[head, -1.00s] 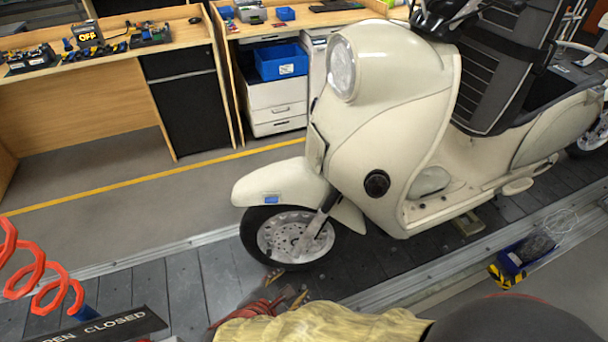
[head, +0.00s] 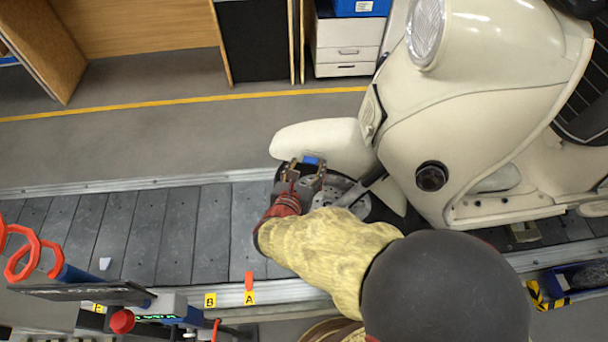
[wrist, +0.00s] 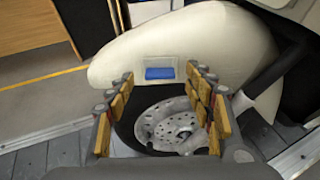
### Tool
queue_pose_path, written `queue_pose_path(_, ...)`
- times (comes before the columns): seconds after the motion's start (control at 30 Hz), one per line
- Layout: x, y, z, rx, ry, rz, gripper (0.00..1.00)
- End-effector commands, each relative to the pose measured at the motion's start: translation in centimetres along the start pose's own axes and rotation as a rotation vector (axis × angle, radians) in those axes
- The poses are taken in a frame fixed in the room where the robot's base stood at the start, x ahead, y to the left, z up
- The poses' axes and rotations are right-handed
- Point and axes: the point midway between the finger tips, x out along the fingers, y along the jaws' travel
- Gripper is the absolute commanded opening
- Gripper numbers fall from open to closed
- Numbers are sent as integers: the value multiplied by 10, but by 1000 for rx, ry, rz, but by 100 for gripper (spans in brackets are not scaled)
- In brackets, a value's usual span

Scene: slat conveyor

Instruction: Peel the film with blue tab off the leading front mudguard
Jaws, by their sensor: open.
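The cream front mudguard (head: 325,140) of the scooter is over the front wheel. In the wrist view the mudguard (wrist: 215,45) fills the upper middle. A blue tab (wrist: 159,73) lies on its side, at the lower part of a pale rectangular film patch (wrist: 150,62). The blue tab also shows in the head view (head: 312,160), just beyond my fingertips. My gripper (head: 305,172) is open, with its fingers on either side of the tab's line in the wrist view (wrist: 160,80). Nothing is between the fingers. Whether the fingertips touch the mudguard cannot be told.
The wheel disc (wrist: 170,125) lies below the mudguard, between my fingers in the wrist view. A blue bin (head: 575,280) is at lower right.

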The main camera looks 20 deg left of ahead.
Motion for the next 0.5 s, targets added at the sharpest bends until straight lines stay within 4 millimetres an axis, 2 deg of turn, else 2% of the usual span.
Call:
queue_pose_path(0.03, 8, -1, -1, 1, 0, -3, 53)
queue_pose_path(0.2, 23, 0, -1, 1, 1, -1, 53)
queue_pose_path(0.5, 27, 0, 1, 1, 0, 0, 53)
